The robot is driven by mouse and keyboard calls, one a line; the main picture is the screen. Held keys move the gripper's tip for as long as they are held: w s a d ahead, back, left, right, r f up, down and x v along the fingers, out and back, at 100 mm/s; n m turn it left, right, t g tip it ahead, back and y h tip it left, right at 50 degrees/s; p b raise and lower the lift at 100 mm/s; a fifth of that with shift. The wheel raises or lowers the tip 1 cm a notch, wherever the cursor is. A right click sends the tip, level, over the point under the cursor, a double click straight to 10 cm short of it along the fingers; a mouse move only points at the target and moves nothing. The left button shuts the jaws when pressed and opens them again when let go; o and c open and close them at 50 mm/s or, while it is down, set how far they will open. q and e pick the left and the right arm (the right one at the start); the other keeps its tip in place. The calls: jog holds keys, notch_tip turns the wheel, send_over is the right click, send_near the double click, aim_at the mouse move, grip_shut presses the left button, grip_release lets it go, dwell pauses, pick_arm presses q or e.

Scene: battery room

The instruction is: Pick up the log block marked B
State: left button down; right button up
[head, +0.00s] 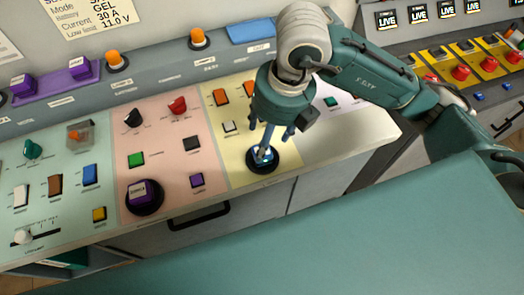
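No letter B is legible on any block here, so I cannot tell which one is the log block marked B. Two purple blocks with small labels, a left one (22,85) and a right one (80,67), stand on a purple tray (52,88) on the ledge at upper left. Another purple block (143,192) sits on a round black base on the pink panel. My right gripper (266,150) points down over a round black base (263,163) on the yellow panel, its fingertips at a small blue and white piece there. Whether it grips that piece is unclear. My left gripper is out of view.
The sloped console (70,245) carries knobs, switches and coloured buttons around my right gripper. Orange domed buttons (198,38) and a blue plate (249,31) line the ledge behind. A second console (465,75) with red buttons stands at right.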

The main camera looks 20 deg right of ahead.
jog(key=f, duration=0.1)
jog(key=f+p, duration=0.1)
jog(key=f, duration=0.3)
jog(key=shift+a+p, duration=0.25)
jog(key=shift+p, duration=0.15)
jog(key=shift+w+a+f, duration=0.1)
jog(key=shift+f, duration=0.35)
jog(key=shift+r, duration=0.1)
jog(key=c, duration=1.5)
